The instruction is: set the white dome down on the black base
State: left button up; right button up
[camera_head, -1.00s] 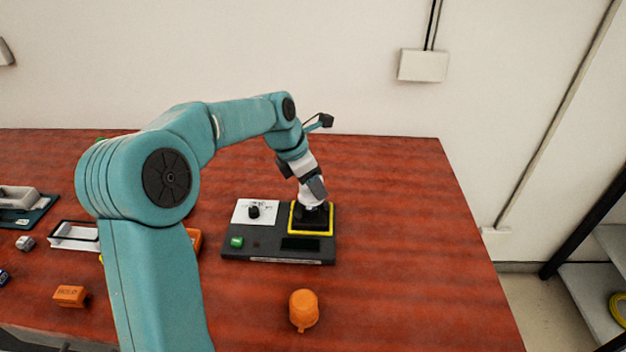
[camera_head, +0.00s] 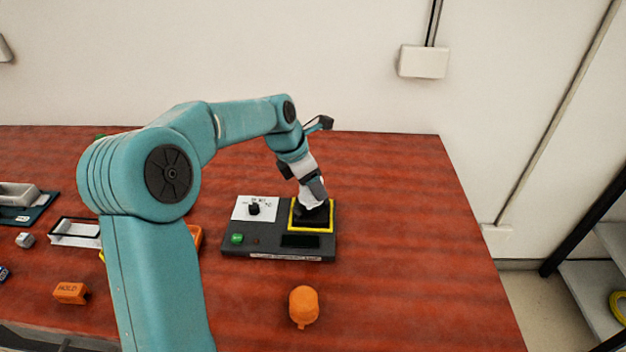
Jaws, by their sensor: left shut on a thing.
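My left gripper (camera_head: 312,192) is shut on the white dome (camera_head: 310,201), which shows only in part beneath the fingers. The dome is at the black base (camera_head: 313,217), which sits inside a yellow square frame on a dark grey panel (camera_head: 270,243). Whether the dome touches the base is hard to tell, as the fingers hide part of it. My right gripper is not in view.
The panel also has a white plate with a black knob (camera_head: 254,208) and a green button (camera_head: 237,239). An orange dome-shaped piece (camera_head: 303,305) stands in front. An orange block (camera_head: 71,293) lies at left. The table's right side is clear.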

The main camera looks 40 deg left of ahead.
pick_arm(q)
jog(key=shift+f, duration=0.75)
dwell(0.7)
jog(key=shift+f+b, duration=0.3)
jog(key=shift+b, duration=0.05)
jog(key=shift+f, duration=0.6)
dwell(0.9)
jog(key=o, duration=1.4)
notch_tip(320, 180, up, 7)
jog(key=p, duration=0.6)
jog(key=shift+f+p, duration=0.2)
jog(key=shift+p, duration=0.1)
